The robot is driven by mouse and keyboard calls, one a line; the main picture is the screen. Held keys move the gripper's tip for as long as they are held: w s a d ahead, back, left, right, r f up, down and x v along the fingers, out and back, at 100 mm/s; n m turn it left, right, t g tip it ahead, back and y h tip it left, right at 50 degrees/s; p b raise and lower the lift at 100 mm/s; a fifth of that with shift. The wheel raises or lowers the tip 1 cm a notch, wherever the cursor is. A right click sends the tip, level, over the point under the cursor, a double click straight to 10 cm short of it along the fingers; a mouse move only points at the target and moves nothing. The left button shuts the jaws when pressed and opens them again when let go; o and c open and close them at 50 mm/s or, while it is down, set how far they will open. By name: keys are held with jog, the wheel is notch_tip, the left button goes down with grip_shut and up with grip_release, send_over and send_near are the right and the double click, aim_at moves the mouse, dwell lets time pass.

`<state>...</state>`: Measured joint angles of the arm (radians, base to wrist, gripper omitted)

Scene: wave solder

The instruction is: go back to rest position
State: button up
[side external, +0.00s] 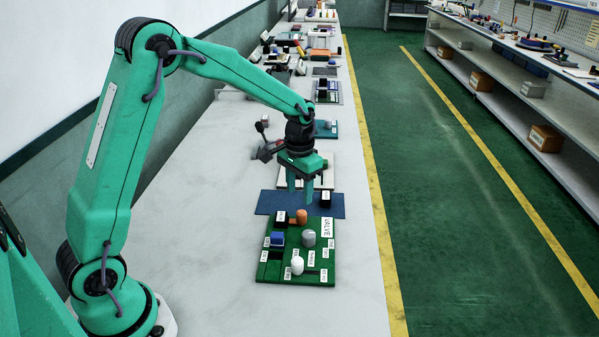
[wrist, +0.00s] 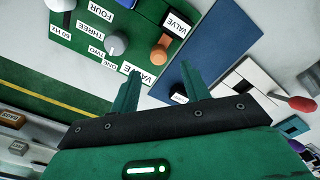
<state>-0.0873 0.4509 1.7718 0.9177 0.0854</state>
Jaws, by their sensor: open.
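My gripper (side external: 308,190) is open and empty, pointing down above the blue mat (side external: 268,203) on the bench. It is just beyond the far edge of the green panel (side external: 327,280). In the wrist view my gripper (wrist: 160,88) shows two separated green fingers with nothing between them. The orange knob (wrist: 159,55) and grey knob (wrist: 116,46) also show in the wrist view. The rest position is not marked in either view.
A pale panel (wrist: 262,84) with a red-tipped lever (wrist: 302,103) lies beyond the blue mat. More panels and clutter line the bench farther back. The wall is at the left. The bench's right edge meets a yellow floor line (side external: 372,180), with open green floor beyond.

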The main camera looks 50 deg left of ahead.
jog(key=s+d+r+t, duration=0.2)
jog(key=s+r+t, duration=0.1)
jog(key=s+r, duration=0.8)
jog(key=s+d+r+t, duration=0.2)
jog(key=s+r, duration=0.2)
jog(key=s, duration=0.8)
jog(key=shift+s+t, duration=0.3)
jog(key=shift+s, duration=0.05)
dwell(1.6)
